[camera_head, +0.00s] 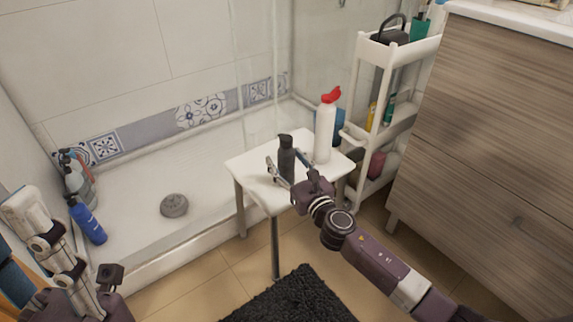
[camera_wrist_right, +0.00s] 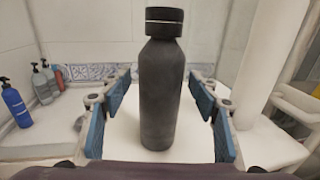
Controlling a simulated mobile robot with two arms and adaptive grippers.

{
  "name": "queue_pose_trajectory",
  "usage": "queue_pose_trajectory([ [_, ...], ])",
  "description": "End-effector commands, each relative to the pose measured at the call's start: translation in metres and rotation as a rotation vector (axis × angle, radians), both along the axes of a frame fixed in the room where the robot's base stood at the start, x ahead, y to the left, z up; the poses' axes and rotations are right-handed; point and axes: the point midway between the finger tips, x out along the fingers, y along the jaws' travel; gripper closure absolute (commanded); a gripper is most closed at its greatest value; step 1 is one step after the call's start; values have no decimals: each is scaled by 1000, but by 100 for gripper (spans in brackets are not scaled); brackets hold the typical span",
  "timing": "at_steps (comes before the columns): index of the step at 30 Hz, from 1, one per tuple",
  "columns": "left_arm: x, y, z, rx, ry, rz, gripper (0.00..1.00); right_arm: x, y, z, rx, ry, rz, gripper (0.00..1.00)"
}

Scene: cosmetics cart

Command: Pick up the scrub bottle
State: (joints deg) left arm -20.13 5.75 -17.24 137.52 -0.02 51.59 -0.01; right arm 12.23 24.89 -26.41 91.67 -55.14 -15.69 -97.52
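A dark grey bottle with a black cap (camera_head: 286,160), which I take to be the scrub bottle, stands upright on a white stool (camera_head: 252,168). In the right wrist view the bottle (camera_wrist_right: 162,95) fills the middle. My right gripper (camera_head: 287,164) is open, with one finger on each side of the bottle. In the wrist view its blue pads show gaps on both sides, so they do not touch the bottle. My left arm is at the lower left of the head view, apart from the stool; its finger opening is not clear.
A white bottle with a red top (camera_head: 325,130) stands on the stool, right of the dark bottle. A white shelf cart (camera_head: 357,130) and a wooden cabinet (camera_head: 485,125) are on the right. Several bottles, one blue (camera_head: 88,220), stand at the shower's left. A black mat (camera_head: 300,298) lies in front.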

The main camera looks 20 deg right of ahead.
Motion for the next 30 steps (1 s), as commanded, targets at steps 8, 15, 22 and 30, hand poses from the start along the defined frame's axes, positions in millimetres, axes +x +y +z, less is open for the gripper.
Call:
queue_pose_trajectory([
  [8,0,0,0,0,1,-1,63,0,0,0,0,0,0,74],
  [15,0,0,0,0,1,0,63,0,0,0,0,0,0,100],
  [22,0,0,0,0,1,0,63,0,0,1,0,-2,0,100],
  [30,2,1,2,0,-2,2,63,0,0,3,0,-2,0,100],
])
